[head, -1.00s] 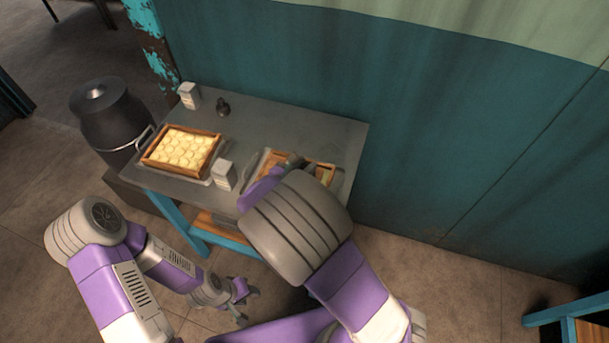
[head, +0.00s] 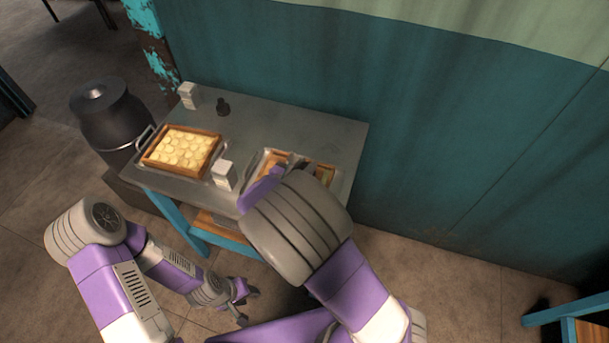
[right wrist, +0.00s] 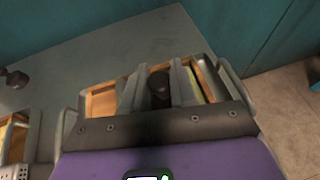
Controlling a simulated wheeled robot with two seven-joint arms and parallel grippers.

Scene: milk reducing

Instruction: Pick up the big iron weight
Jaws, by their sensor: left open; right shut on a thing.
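My right gripper (right wrist: 160,70) is shut on a dark iron weight (right wrist: 159,87), which shows between its two fingers in the right wrist view. The gripper is over the right wooden frame in the metal tray. In the head view my own right arm mostly hides the gripper and the held weight. A second dark weight (head: 222,107) stands upright at the back of the table, apart from both grippers; it also shows at the left edge of the right wrist view (right wrist: 15,79). My left gripper (head: 243,303) is open and empty, low in front of the table.
The metal table (head: 285,122) stands against a teal wall. A left tray holds a wooden frame (head: 153,151) of pale round pieces. A milk can (head: 108,120) stands left. The back right tabletop is clear.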

